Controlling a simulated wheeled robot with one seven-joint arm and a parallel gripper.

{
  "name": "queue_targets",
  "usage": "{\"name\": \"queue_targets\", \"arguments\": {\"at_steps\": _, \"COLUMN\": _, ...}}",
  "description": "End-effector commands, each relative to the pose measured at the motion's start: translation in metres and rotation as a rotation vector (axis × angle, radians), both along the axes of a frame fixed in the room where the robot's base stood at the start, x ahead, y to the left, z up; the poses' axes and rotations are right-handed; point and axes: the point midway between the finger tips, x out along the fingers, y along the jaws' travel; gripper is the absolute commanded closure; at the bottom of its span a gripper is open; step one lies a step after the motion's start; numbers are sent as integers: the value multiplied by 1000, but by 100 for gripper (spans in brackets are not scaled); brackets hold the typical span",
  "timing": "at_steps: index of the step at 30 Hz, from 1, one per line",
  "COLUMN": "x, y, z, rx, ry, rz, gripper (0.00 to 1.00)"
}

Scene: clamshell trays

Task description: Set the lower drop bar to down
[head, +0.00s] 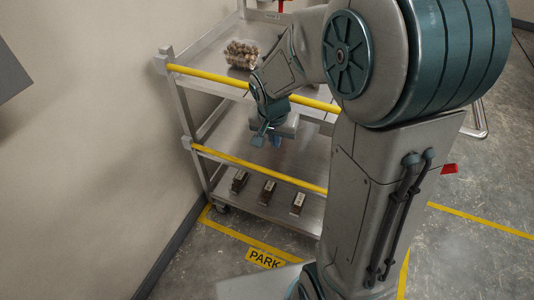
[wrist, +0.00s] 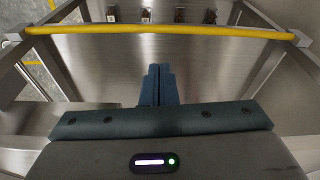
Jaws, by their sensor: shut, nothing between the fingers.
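The lower drop bar (head: 255,167) is a yellow rail across the front of the steel cart, above the dark boxes on the bottom shelf. A yellow bar also crosses the top of the wrist view (wrist: 160,31), with a grey bracket at each end; it appears to be the lower one. The upper yellow bar (head: 205,76) runs above it. My gripper (head: 275,141) is between the heights of the two bars in the head view. In the wrist view its fingers (wrist: 158,84) are together and empty, apart from the bar. My arm hides the bars' right ends in the head view.
A clear clamshell tray (head: 241,54) of round brown items sits on the top shelf. A wall (head: 90,130) is close at left. Yellow floor lines and a PARK label (head: 264,258) lie before the cart.

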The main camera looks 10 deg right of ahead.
Motion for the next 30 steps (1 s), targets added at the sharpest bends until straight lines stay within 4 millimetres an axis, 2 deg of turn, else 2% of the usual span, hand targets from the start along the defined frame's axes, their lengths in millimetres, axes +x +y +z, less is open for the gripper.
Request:
{"name": "queue_targets", "arguments": {"at_steps": 1, "x": 9, "y": 2, "z": -25, "rx": 1, "ry": 6, "rz": -26, "gripper": 100}}
{"name": "queue_targets", "arguments": {"at_steps": 3, "x": 18, "y": 4, "z": -41, "rx": 5, "ry": 6, "rz": -62, "gripper": 100}}
{"name": "queue_targets", "arguments": {"at_steps": 7, "x": 29, "y": 7, "z": -59, "rx": 10, "ry": 4, "rz": -102, "gripper": 100}}
{"name": "queue_targets", "arguments": {"at_steps": 14, "x": 34, "y": 5, "z": -81, "rx": 10, "ry": 6, "rz": -117, "gripper": 100}}
{"name": "queue_targets", "arguments": {"at_steps": 24, "x": 44, "y": -3, "z": -149, "rx": 11, "ry": 8, "rz": -117, "gripper": 100}}
{"name": "queue_targets", "arguments": {"at_steps": 30, "x": 50, "y": -7, "z": -181, "rx": 11, "ry": 5, "rz": -116, "gripper": 100}}
